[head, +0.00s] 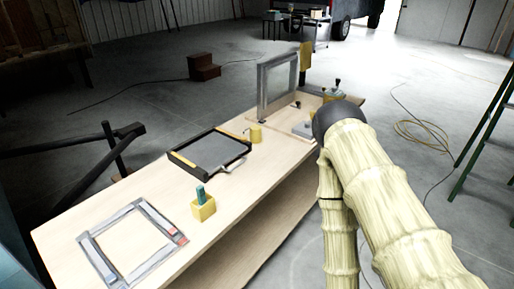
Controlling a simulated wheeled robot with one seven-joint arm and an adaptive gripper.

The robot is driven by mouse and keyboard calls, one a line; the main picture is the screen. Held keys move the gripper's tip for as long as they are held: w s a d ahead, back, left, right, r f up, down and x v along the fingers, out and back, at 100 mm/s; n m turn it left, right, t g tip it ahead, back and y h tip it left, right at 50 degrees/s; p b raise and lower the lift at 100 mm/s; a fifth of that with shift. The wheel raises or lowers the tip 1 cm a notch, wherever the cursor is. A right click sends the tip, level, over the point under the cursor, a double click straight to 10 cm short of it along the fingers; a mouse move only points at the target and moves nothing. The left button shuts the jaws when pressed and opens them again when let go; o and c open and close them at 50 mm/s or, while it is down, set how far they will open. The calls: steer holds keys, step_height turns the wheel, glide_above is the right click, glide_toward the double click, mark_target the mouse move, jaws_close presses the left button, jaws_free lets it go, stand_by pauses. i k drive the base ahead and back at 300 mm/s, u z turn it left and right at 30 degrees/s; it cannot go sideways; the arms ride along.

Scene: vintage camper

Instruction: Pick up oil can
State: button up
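A small yellow can with a thin spout (255,134), which looks like the oil can, stands upright on the wooden workbench (128,207).
The bench also holds a flat metal frame (98,256), a yellow block with a green handle (203,209), the dark tray (181,158) and an upright framed panel (263,87). A green ladder (487,128) stands right. Open concrete floor lies beyond the bench.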

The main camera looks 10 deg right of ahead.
mark_target(255, 130)
steer(key=k, duration=1.15)
steer(key=z, duration=1.25)
steer(key=i, duration=2.05)
steer(key=u, duration=2.05)
